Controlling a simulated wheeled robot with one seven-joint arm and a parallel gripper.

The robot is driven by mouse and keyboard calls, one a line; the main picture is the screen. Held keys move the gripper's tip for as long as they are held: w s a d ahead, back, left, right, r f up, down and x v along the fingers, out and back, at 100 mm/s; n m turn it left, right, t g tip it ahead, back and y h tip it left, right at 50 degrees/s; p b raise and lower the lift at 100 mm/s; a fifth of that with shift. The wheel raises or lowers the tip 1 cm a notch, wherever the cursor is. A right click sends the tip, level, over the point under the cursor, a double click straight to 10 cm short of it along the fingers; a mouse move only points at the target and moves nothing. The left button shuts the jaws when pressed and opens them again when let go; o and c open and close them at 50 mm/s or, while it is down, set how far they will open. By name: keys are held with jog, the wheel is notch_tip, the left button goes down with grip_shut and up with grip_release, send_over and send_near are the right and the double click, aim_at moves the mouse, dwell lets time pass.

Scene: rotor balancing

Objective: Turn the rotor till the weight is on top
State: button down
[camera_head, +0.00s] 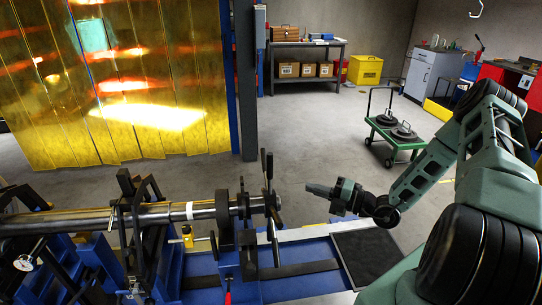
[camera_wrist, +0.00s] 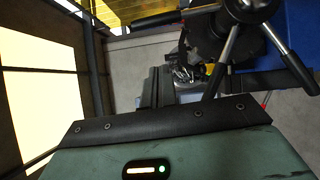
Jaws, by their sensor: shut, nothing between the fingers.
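The rotor is a long grey shaft (camera_head: 85,220) with a white band, lying level across the left of the head view. At its right end is a dark hub with several spoke-like handles (camera_head: 268,200). The hub and its metal spokes also show at the top right of the wrist view (camera_wrist: 252,8). I cannot make out the weight for certain in either view. My gripper (camera_head: 310,188) is shut and empty, a short way right of the spokes, pointing left and apart from them. Its dark fingers show in the wrist view (camera_wrist: 155,88).
The blue machine bed (camera_head: 205,290) carries the shaft's supports. A black mat (camera_head: 368,258) lies to its right. A green trolley with dark discs (camera_head: 398,138) stands behind my arm. A yellow strip curtain (camera_head: 120,80) hangs at the back left. The floor between is clear.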

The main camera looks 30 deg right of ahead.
jog(key=w+d+r+p+x, duration=0.1)
jog(key=p+x, duration=0.3)
jog(key=x, duration=0.8)
jog(key=shift+w+d, duration=0.2)
jog(key=shift+w, duration=0.1)
